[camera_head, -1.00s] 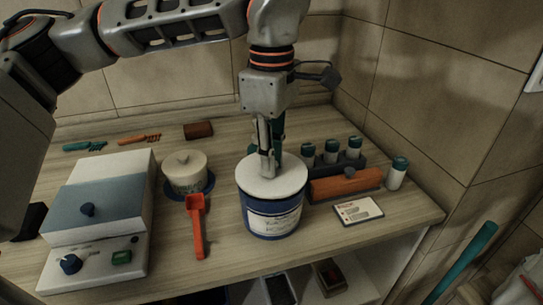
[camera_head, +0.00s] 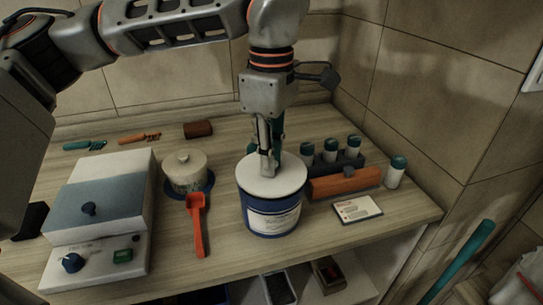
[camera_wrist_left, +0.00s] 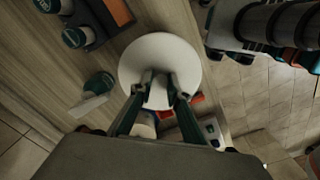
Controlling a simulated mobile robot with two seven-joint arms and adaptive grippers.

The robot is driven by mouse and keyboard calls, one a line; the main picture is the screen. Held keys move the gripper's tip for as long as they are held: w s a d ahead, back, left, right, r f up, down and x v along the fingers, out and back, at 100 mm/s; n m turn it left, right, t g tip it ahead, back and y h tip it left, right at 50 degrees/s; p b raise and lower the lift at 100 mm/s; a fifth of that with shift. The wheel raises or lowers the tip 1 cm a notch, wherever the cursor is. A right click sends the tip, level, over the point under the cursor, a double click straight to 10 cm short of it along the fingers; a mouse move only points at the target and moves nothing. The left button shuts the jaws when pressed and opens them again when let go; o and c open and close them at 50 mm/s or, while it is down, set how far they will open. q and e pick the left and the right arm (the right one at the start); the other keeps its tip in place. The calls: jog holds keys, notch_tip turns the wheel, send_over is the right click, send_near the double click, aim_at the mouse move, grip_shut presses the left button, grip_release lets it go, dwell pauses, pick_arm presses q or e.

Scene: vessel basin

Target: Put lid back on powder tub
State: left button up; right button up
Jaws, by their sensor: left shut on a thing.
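The powder tub (camera_head: 271,212) is a blue and white labelled tub standing upright on the counter. The white round lid (camera_head: 287,178) lies flat over the tub's top in the head view; any small gap beneath it cannot be made out. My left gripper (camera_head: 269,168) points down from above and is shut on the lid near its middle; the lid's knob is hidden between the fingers. In the left wrist view the white lid (camera_wrist_left: 160,56) shows between and beyond the two fingertips (camera_wrist_left: 161,90). My right gripper is not in view.
A red scoop (camera_head: 197,222) lies left of the tub, beside a small lidded pot (camera_head: 184,170). A white appliance (camera_head: 100,210) stands at the left. The counter's front edge is close.

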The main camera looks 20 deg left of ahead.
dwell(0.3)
pick_arm(q)
jog(key=shift+p, duration=0.35)
jog(key=shift+f, duration=0.15)
dwell(1.0)
jog(key=shift+p, duration=0.5)
dwell(0.8)
jog(key=o, duration=1.4)
